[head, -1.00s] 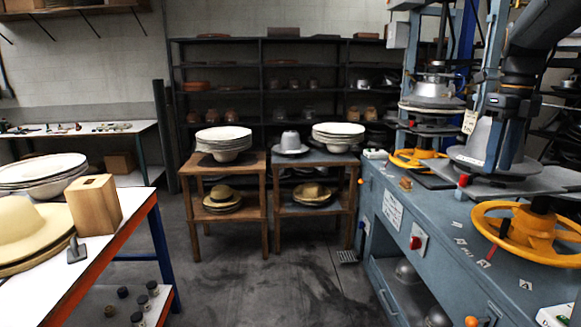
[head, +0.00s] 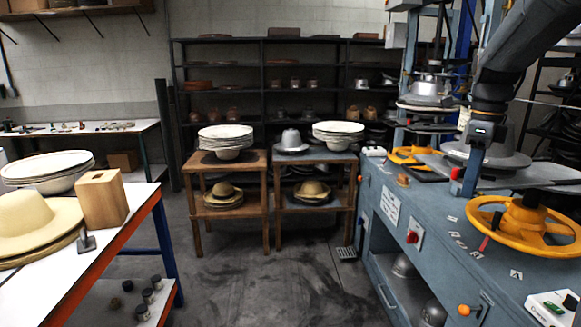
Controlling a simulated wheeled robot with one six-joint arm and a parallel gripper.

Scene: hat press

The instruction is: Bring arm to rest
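My gripper (head: 469,185) hangs at the end of my dark arm on the right, over the blue hat press bench (head: 390,190). It is in front of the left part of a grey metal hat form (head: 510,158) on the press. I cannot tell whether it touches the form. The fingers are seen nearly edge-on and overlap, so their opening is unclear. I see no thing held between them.
Yellow handwheels (head: 520,228) stick up from the bench, with a flat grey plate (head: 560,174) above the nearer one. A white table (head: 55,262) with a straw hat (head: 30,222) stands at left. The middle floor (head: 270,280) is clear.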

